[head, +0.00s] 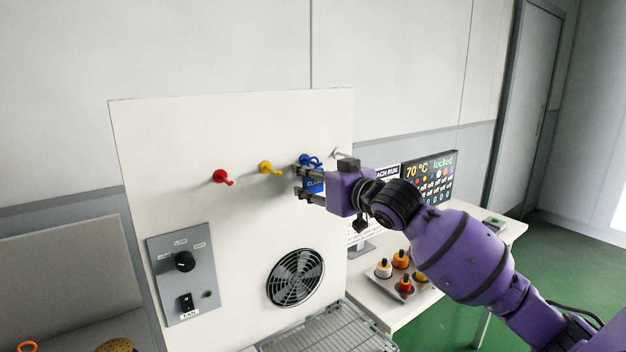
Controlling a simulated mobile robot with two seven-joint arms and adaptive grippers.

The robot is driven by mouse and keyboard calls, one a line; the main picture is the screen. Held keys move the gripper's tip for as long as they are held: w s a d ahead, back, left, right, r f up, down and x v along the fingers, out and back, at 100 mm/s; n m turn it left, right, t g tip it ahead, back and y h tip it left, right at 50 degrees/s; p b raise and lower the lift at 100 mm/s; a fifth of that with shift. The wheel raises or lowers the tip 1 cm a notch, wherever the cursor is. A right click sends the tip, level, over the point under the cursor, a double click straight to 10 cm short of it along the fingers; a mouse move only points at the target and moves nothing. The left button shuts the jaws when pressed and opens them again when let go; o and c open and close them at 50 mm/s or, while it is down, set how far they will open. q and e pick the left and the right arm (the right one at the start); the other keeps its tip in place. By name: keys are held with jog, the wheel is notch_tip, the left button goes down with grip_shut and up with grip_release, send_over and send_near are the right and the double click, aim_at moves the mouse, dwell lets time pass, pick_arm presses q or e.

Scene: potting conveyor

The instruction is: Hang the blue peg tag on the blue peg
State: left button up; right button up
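The blue peg (303,158) sticks out of the upper right of the white panel, right of the yellow peg. The blue peg tag (315,186), with white lettering partly reading "CLEA", is just below it. A blue loop (316,161) shows at the peg; the tag appears to hang there, but my fingers hide part of the join. My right gripper (301,182) is at the tag, its two fingers apart, one above the other, with the tag's blue face showing between them. I cannot tell whether they touch it. My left gripper is not in view.
The white panel (200,130) also carries a red peg (221,177), a yellow peg (267,168), a switch plate (184,280) and a fan (296,278). A metal hook (340,153) is right of the blue peg. Several small bottles (384,269) and a display (431,180) stand at the right.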

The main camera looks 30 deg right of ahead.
jog(key=o, duration=0.5)
jog(key=shift+s, duration=0.15)
jog(key=s+d+r, duration=0.1)
jog(key=s, duration=1.1)
jog(key=s+d+f+m+g+h, duration=0.1)
jog(key=s+f+g, duration=0.15)
jog(key=f, duration=1.45)
jog(key=s+f+m+g+h, duration=0.15)
jog(key=s+f, duration=0.25)
jog(key=f, duration=1.3)
jog(key=s+a+f+n+g, duration=0.1)
jog(key=s+a+f+g, duration=0.1)
jog(key=s+a+f, duration=0.8)
jog(key=s+a+f+n+g+y, duration=0.1)
jog(key=s+a+f, duration=0.9)
jog(key=f, duration=0.4)
jog(key=shift+a+f+g, duration=0.15)
jog(key=shift+f+g, duration=0.05)
jog(key=shift+g, duration=0.2)
